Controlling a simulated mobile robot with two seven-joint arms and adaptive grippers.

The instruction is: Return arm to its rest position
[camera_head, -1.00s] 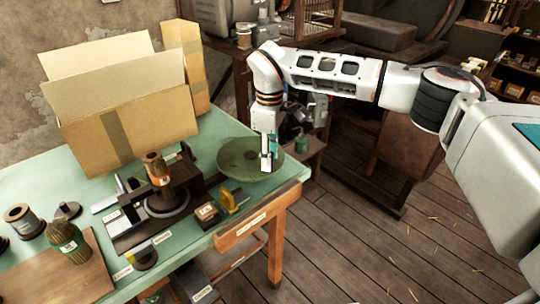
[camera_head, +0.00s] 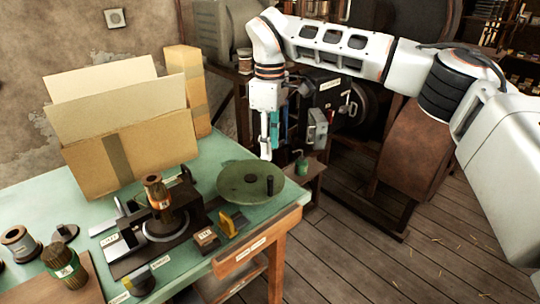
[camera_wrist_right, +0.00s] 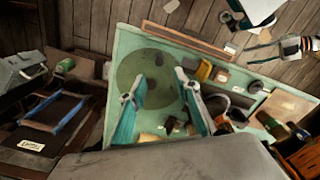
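My right gripper (camera_head: 268,145) hangs fingers-down in the head view, above and behind the green handwheel (camera_head: 250,180). It is clear of the wheel. The wheel is a round dish with a dark upright knob (camera_head: 270,185) near its right edge, and it lies flat at the table's right end. In the right wrist view the two fingers (camera_wrist_right: 157,90) stand apart with nothing held between them; the green wheel (camera_wrist_right: 140,68) shows below and beyond them. My left gripper is outside the head view. White and orange-banded parts at the wrist view's upper right look like my other arm; its finger state is unclear.
A press with a bundle (camera_head: 157,191) stands on the green table (camera_head: 215,150), left of the wheel. A yellow-handled tool (camera_head: 232,222) lies in front. An open cardboard box (camera_head: 130,150) stands behind. A cluttered dark bench (camera_head: 330,95) is beyond; floor at right is open.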

